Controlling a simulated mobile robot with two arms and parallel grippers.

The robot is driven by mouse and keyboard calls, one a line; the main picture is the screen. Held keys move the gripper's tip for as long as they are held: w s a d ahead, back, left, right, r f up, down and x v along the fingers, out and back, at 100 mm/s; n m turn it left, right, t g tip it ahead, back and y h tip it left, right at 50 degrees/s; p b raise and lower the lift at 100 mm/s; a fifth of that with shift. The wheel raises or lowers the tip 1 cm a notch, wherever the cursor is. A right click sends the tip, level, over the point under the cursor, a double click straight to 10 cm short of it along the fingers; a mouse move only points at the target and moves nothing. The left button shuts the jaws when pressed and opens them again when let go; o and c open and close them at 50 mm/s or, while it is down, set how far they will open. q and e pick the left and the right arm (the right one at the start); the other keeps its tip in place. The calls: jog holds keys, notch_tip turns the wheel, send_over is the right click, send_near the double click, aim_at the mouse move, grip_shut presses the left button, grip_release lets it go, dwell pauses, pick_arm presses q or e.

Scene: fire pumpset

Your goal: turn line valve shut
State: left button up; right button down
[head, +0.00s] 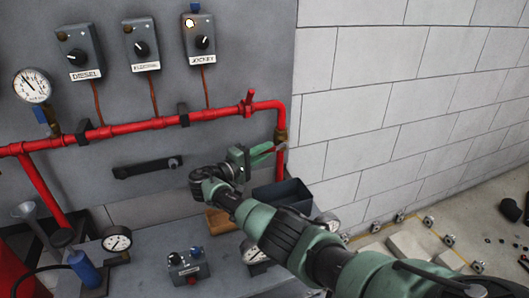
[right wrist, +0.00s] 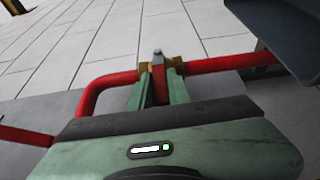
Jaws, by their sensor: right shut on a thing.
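The line valve shows as a brass body (head: 280,135) on the red pipe, just below its elbow at the right end of the wall panel. In the right wrist view the brass body (right wrist: 176,64) sits in line with the red pipe, and a red handle (right wrist: 159,84) lies between my green fingers. My right gripper (head: 266,150) is shut on this handle; it also shows in the right wrist view (right wrist: 158,90). The fingers hide part of the handle and valve. My left gripper is not in view.
Another red handle (head: 249,102) stands on the horizontal pipe. Switch boxes labelled DIESEL (head: 79,52) and JOCKEY (head: 199,38) hang above, with a gauge (head: 32,86) at left.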

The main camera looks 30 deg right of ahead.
jog(key=c, duration=1.5)
grip_release()
jog(key=shift+r, duration=0.1)
jog(key=shift+o, duration=0.8)
jog(key=shift+d, duration=0.1)
jog(key=s+a+b, duration=0.1)
jog(key=a, duration=0.6)
jog(key=shift+a, duration=0.35)
jog(key=shift+s+f, duration=0.1)
jog(key=shift+f, duration=0.2)
